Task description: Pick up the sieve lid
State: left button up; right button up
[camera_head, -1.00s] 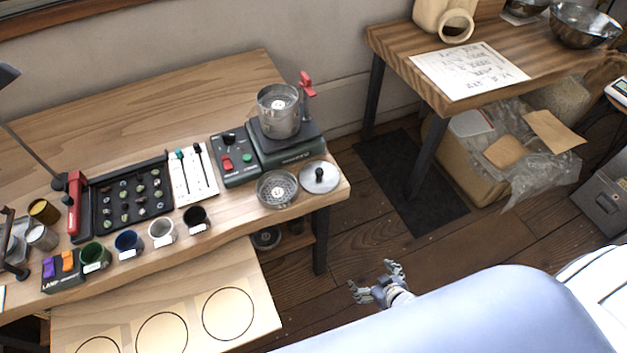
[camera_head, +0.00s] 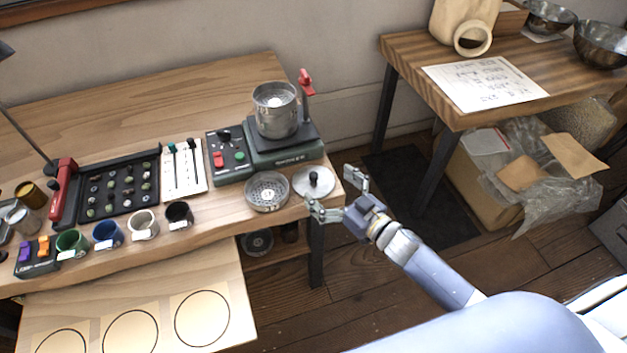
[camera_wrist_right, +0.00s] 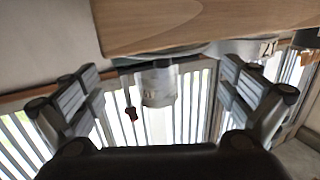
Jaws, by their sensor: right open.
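The sieve lid (camera_head: 307,187) is a round, shiny metal disc with a black knob. It lies flat at the right end of the wooden workbench, beside the round perforated metal sieve (camera_head: 267,193). My right gripper (camera_head: 333,189) is open and empty. It is just right of the lid at the bench's end, with its fingers spread toward the lid. In the right wrist view my open fingers (camera_wrist_right: 160,72) stand on either side, with a wooden edge above; I cannot clearly make out the lid there. My left gripper is not in view.
A metal pot (camera_head: 275,115) stands on a green scale-like device (camera_head: 283,155) behind the sieve. Several small cups, including a black one (camera_head: 179,216), stand to the left. A second table (camera_head: 400,55) is at the back right.

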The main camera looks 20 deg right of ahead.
aim_at(317, 178)
jog(key=x, duration=0.5)
jog(key=shift+a+f, duration=0.1)
jog(key=shift+a, duration=0.2)
jog(key=c, duration=1.2)
